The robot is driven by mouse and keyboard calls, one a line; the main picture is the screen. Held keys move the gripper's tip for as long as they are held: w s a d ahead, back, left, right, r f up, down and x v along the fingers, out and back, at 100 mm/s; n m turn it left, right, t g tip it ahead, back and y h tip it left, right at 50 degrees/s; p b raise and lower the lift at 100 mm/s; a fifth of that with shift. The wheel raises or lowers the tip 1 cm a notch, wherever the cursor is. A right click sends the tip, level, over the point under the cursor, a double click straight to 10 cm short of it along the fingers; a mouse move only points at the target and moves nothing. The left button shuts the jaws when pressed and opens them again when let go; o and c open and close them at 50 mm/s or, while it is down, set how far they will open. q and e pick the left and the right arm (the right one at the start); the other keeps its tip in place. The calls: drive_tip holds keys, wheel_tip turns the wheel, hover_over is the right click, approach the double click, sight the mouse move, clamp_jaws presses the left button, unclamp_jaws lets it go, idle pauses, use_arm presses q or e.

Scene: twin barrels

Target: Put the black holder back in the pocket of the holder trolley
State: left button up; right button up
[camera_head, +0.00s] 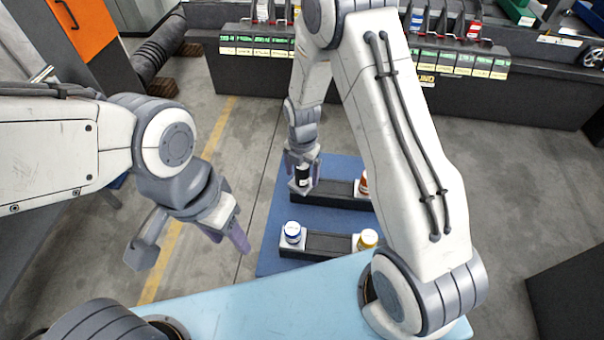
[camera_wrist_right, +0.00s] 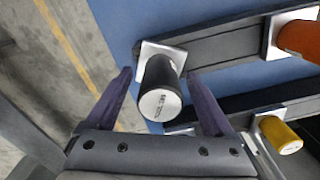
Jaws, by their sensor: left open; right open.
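How deep the holder sits in the pocket cannot be told. My left gripper (camera_head: 226,236) is open and empty, left of the trolley.
An orange holder (camera_wrist_right: 299,40) stands at the far bar's right end. The near bar carries a blue-and-white holder (camera_head: 292,232) and a yellow one (camera_head: 367,238). A light blue surface (camera_head: 270,305) lies in front; a workbench (camera_head: 255,75) stands behind.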

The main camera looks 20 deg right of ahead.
wheel_tip(320, 180, up, 9)
drive_tip(key=shift+w+f+b, duration=0.1)
drive_tip(key=shift+b, duration=0.7)
drive_tip(key=shift+r, duration=0.55)
drive_tip(key=shift+s+a+r, duration=0.15)
drive_tip(key=shift+s+a, duration=0.05)
drive_tip(key=s+a+r+m, duration=0.2)
drive_tip(key=s+r+m, duration=0.1)
drive_tip(key=s+m, duration=0.3)
drive_tip(key=s+a+r+m, duration=0.3)
drive_tip(key=s+m, duration=0.3)
drive_tip(key=s, duration=0.3)
drive_tip(key=s+a+r+m+y, duration=0.1)
drive_tip(key=s+a+r+m, duration=0.2)
drive_tip(key=s+m, duration=0.4)
drive_tip(key=shift+s+a+r, duration=0.2)
drive_tip(key=shift+s+r, duration=0.4)
drive_tip(key=shift+s, duration=0.1)
drive_tip(key=shift+s+d+m, duration=0.1)
drive_tip(key=shift+s+m, duration=0.4)
drive_tip(key=shift+c, duration=0.4)
